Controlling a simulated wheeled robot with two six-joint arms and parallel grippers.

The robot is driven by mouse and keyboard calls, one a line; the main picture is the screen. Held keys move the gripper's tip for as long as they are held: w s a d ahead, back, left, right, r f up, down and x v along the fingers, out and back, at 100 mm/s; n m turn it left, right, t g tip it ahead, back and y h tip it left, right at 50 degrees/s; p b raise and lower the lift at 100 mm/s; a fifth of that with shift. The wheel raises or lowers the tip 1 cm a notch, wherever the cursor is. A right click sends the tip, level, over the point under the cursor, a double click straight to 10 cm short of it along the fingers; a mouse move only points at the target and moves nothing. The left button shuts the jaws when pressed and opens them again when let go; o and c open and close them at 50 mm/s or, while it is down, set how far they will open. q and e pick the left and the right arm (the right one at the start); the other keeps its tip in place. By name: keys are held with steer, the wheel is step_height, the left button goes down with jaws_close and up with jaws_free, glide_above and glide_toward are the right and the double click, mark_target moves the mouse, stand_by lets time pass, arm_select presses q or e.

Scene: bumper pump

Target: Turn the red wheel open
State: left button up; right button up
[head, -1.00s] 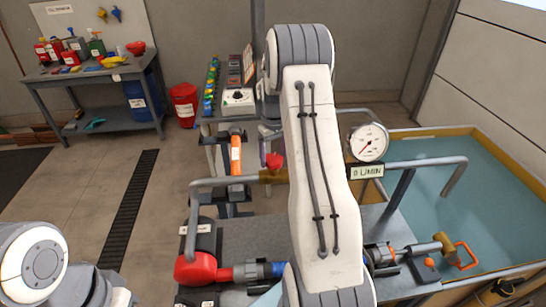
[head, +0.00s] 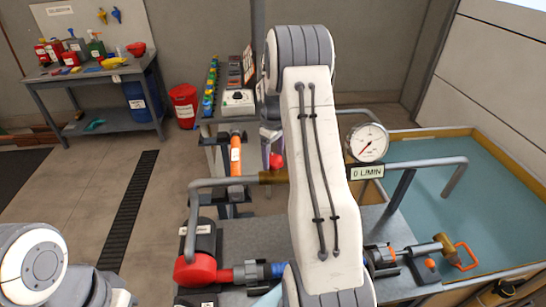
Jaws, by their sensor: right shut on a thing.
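The red wheel (head: 276,160) shows only in part, just left of my right arm, above the brass fitting on the grey pipe. My right gripper (head: 268,146) is mostly hidden behind my own arm. A small grey and purple part of it shows against the red wheel, and it appears shut on the wheel. The exact grip is hidden. My left arm's links show at the lower left, but its gripper is out of view. The round gauge (head: 368,142) stands above a display (head: 367,172) that reads 0 L/MIN.
A red and blue pump (head: 195,268) sits on the grey bench below the pipe. An orange-handled valve (head: 463,255) is at the right, beside the water tank (head: 500,129). A workbench (head: 90,72) and a red bucket (head: 184,104) stand at the back left.

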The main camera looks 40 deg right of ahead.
mark_target(272, 158)
steer(key=shift+w+r, duration=0.2)
steer(key=shift+w, duration=0.05)
steer(key=o, duration=1.2)
steer(key=shift+f, duration=0.1)
steer(key=shift+s, duration=0.1)
steer(key=shift+r, duration=0.25)
steer(key=shift+r+b, duration=1.35)
steer(key=shift+r, duration=3.65)
